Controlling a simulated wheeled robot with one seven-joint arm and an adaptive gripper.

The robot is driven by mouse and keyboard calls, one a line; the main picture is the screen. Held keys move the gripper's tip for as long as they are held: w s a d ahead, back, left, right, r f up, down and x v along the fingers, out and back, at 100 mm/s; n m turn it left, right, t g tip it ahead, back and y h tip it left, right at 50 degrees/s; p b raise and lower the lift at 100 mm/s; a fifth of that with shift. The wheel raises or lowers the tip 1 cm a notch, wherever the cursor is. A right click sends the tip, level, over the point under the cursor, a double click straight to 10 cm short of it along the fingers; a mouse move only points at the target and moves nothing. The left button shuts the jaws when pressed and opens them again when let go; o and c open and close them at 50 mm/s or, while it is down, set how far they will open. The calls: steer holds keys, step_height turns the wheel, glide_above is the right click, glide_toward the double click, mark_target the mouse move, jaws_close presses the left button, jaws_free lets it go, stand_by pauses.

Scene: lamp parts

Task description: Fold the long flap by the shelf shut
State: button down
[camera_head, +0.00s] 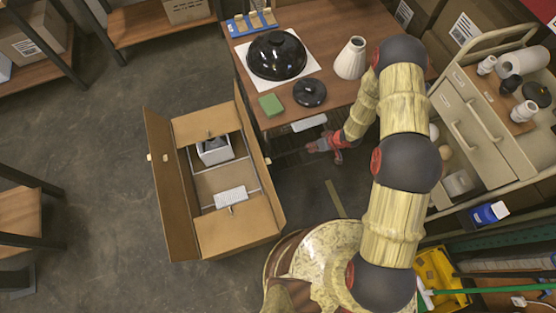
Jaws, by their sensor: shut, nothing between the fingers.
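An open cardboard box stands on the floor left of centre. Its left long flap (168,190) is raised and leans outward, on the side facing the lower-left shelf. Its right long flap (256,150) stands up nearly edge-on, on the side by the wooden table. The far short flap (200,123) and near short flap (238,228) lie inward over the ends. A white boxed part (214,152) and a white slotted piece (231,197) show between them. My gripper (313,147) is shut and empty, right of the box and apart from it, low beside the table's front edge.
The wooden table (345,22) holds a black dome shade, a black disc, a green block and a white vase. A shelf (18,222) stands at lower left. A beige drawer cart (470,120) is at right. Floor left of the box is clear.

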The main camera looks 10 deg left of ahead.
steer(key=s+a+f+y+b, duration=0.2)
steer(key=s+a+f+b, duration=0.1)
steer(key=a+f, duration=0.7)
steer(key=shift+s+a+g+y, duration=0.35)
steer(key=shift+s+a, duration=0.2)
steer(key=shift+a, duration=1.75)
steer(key=shift+a, duration=0.15)
steer(key=shift+s+a+r+n, duration=0.25)
steer(key=shift+a+n, duration=0.05)
steer(key=shift+a, duration=0.15)
steer(key=shift+h, duration=0.45)
